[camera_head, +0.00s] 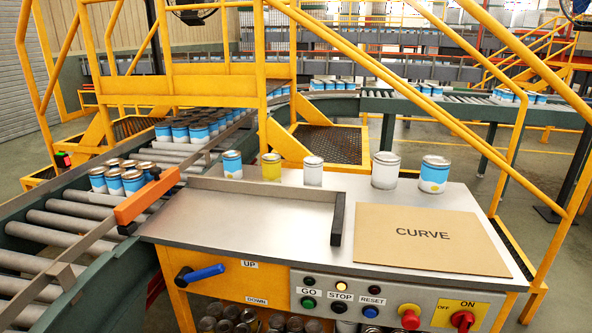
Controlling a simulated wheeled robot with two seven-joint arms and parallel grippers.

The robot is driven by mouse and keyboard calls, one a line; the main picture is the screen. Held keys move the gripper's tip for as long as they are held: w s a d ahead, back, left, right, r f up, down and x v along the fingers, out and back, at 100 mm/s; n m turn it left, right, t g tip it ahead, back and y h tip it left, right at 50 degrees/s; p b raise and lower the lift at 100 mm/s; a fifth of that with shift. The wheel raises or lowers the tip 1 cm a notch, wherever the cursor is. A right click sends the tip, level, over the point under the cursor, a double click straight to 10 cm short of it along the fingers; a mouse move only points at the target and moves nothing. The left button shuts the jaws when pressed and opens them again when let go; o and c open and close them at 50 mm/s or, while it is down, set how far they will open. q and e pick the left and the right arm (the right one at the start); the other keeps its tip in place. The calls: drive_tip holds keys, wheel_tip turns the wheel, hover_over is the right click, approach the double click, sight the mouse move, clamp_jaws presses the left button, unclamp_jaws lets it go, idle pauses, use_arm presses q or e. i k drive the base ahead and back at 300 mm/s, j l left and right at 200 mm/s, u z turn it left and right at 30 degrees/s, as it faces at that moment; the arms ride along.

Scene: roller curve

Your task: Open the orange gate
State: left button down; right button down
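The orange gate (147,195) is a short orange bar at the left edge of the grey worktable, beside the roller conveyor (75,220). It slants from the lower left to the upper right, and black parts show at its near end and by its top. Blue and white cans (122,180) stand close together on the rollers just behind it. From this view I cannot tell whether the bar touches the cans. Neither of my grippers is in view.
The worktable (240,220) carries a bent metal rail (270,187), several cans along its back and a cardboard sheet (425,236) marked CURVE. A blue-handled lever (200,273) and push buttons (340,287) are on its front. Yellow stair railings rise behind.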

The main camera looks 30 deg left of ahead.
sight(125, 213)
drive_tip(key=u, duration=1.1)
